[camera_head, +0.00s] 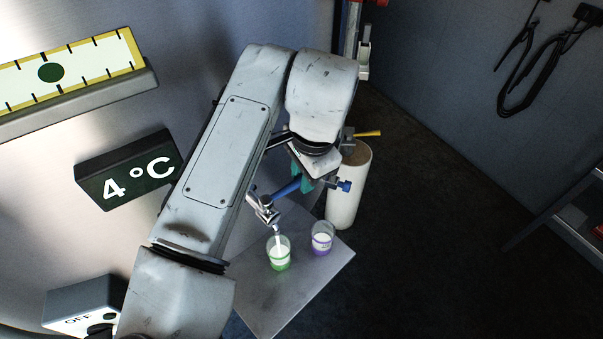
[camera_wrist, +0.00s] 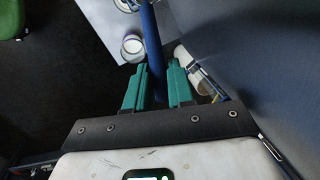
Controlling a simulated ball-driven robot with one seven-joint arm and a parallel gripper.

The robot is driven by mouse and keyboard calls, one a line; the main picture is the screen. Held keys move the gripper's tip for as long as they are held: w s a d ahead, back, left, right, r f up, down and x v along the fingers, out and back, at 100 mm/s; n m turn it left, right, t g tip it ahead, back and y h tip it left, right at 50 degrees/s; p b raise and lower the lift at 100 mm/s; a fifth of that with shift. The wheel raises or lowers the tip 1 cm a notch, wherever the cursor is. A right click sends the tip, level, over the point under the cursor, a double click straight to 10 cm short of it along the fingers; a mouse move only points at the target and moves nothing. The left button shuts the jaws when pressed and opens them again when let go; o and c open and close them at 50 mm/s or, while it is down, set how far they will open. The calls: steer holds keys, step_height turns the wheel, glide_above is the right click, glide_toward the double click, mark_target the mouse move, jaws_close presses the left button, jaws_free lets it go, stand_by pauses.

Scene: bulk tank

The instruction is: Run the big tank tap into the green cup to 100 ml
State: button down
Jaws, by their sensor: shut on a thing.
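The metal tap (camera_head: 262,208) of the big tank stands over the green cup (camera_head: 279,256), and its blue lever (camera_head: 286,188) points up and right. A white stream runs from the spout into the green cup, which stands upright on a metal shelf (camera_head: 255,300). The cup's marks and liquid level are too small to read. My gripper (camera_head: 303,178) is beyond the tap, partly hidden by my wrist. In the wrist view, its teal fingers (camera_wrist: 157,72) are shut on the blue lever (camera_wrist: 151,35).
A purple-based cup (camera_head: 322,238) with white contents stands right of the green cup; it also shows in the wrist view (camera_wrist: 133,46). A pale cylinder (camera_head: 350,190) stands behind the shelf. A 4 °C sign (camera_head: 135,175) and a level gauge (camera_head: 60,72) are on the tank.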

steer(key=shift+s, duration=0.1)
steer(key=c, duration=1)
jaws_free()
steer(key=shift+o, duration=0.2)
step_height(320, 180, up, 11)
steer(key=s+d+b, duration=0.1)
steer(key=shift+s+f, duration=0.2)
steer(key=shift+s, duration=0.1)
steer(key=shift+d, duration=0.1)
